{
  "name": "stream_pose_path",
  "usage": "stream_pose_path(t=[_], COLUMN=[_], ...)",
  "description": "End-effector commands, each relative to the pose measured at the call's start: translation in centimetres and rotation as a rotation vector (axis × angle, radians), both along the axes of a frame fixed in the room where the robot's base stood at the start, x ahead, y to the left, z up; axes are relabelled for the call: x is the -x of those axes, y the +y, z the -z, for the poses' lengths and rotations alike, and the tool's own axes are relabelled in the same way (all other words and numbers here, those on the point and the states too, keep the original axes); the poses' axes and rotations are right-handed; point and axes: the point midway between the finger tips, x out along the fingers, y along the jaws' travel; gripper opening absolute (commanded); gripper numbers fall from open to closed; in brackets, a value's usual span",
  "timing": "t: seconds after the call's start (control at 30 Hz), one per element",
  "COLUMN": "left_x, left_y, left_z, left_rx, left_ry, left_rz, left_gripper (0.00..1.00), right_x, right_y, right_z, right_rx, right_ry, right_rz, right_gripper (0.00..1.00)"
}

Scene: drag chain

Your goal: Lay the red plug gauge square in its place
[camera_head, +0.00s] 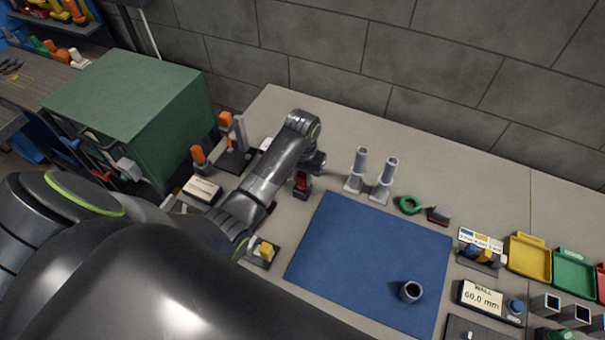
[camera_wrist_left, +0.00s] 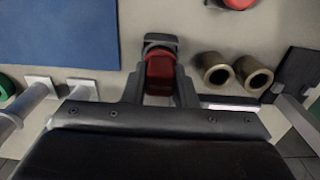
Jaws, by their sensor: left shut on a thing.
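My left gripper (camera_head: 306,172) is shut on a red block-like piece (camera_head: 302,183), which I take to be the red plug gauge. It is just off the far left corner of the blue mat. In the left wrist view the red piece (camera_wrist_left: 160,68) sits between the two dark fingers of the left gripper (camera_wrist_left: 160,82), with a black part at its far end. The fingers hide its sides. I cannot tell whether it touches the table. Its place cannot be made out for sure. My right gripper is not in view.
Two grey posts on white bases (camera_head: 383,182) stand right of the gripper, near a green ring (camera_head: 410,205). The blue mat (camera_head: 365,255) is mostly bare, with a dark tube (camera_head: 411,291) on it. Two brass-coloured tubes (camera_wrist_left: 233,71) show in the wrist view. A green cabinet (camera_head: 125,105) stands left.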

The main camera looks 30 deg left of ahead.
Motion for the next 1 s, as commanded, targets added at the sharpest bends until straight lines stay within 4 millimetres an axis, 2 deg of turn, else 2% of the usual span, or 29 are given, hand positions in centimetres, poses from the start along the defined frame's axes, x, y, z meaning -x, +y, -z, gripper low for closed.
stream_pose_path(t=[0.6,1.0], left_x=[0.0,0.0], left_y=[0.0,0.0], left_z=[1.3,1.2], left_rx=[0.0,0.0], left_ry=[0.0,0.0], left_rz=[0.0,0.0], left_gripper=[0.0,0.0], right_x=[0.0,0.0], right_y=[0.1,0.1], right_z=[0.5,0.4], right_rx=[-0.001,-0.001], right_ry=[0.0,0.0], right_rz=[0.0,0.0], right_gripper=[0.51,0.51])
